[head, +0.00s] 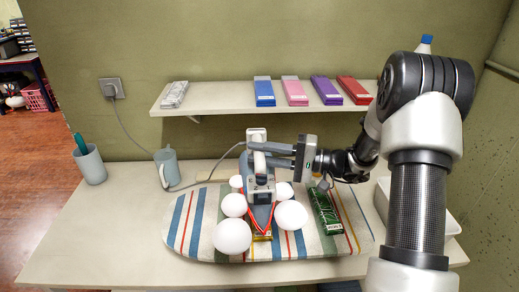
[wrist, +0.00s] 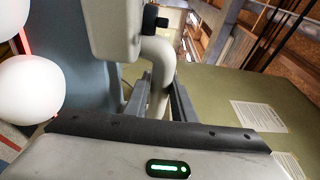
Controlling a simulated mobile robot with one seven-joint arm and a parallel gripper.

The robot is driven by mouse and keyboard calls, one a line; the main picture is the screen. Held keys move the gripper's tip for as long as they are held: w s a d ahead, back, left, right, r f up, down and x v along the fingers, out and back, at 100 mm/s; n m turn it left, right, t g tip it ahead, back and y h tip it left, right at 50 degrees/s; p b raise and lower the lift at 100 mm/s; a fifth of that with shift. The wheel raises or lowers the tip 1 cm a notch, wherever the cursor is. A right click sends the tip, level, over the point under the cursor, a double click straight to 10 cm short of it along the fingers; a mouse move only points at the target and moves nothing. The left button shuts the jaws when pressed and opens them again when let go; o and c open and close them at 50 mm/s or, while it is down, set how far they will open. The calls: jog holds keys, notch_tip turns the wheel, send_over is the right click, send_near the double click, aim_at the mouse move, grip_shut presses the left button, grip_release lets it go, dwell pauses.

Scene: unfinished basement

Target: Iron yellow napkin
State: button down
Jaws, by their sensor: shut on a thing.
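The iron (head: 262,196), white and grey with a red and blue lower edge, is on the striped ironing board (head: 190,225), its tip towards me. A small patch of the yellow napkin (head: 262,237) shows just below the iron's tip; the rest is hidden. My gripper (head: 270,155) reaches in from the right and is shut on the iron's pale handle. In the wrist view the handle (wrist: 158,75) passes between my two fingers. Whether the iron touches the napkin, I cannot tell.
Several white balls (head: 232,236) surround the iron. A green box (head: 326,211) lies on the board to the right. A grey mug (head: 167,167) and a cup (head: 90,165) stand left. A shelf (head: 215,98) with coloured packs (head: 264,92) hangs behind. A cord runs to the wall socket (head: 112,90).

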jog(key=shift+f+b, duration=0.95)
jog(key=shift+f, duration=1.4)
jog(key=shift+f+b, duration=0.65)
jog(key=shift+b, duration=0.1)
jog(key=shift+s+f, duration=0.1)
jog(key=shift+s, duration=0.95)
dwell(0.9)
jog(key=shift+w+b, duration=1.1)
jog(key=shift+w, duration=0.75)
dwell(0.4)
